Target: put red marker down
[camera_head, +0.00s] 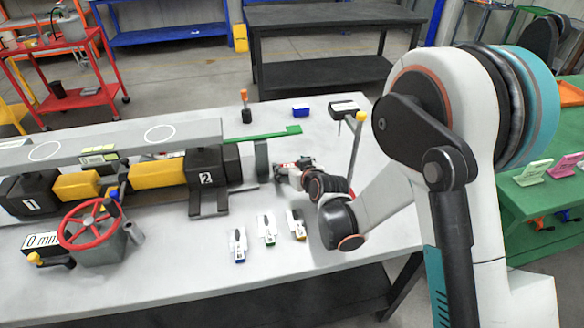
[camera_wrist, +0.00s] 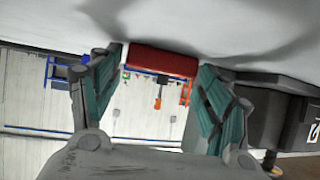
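The red marker (camera_wrist: 163,62) shows in the wrist view as a red bar between the teal-padded fingers of my gripper (camera_wrist: 160,75). The fingers lie against its two ends, and the pale tabletop is right beside it. I cannot tell whether it touches the table. In the head view my gripper (camera_head: 283,173) is low over the white table, right of the large jack assembly. A bit of red shows at the gripper there, but the marker is mostly hidden.
A blue marker (camera_head: 238,246), a green marker (camera_head: 267,229) and a yellow marker (camera_head: 297,224) lie in front of my gripper on the table (camera_head: 190,265). The jack assembly (camera_head: 160,174) and red handwheel (camera_head: 88,224) stand left. A post (camera_head: 356,150) stands right. The table's front is mostly clear.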

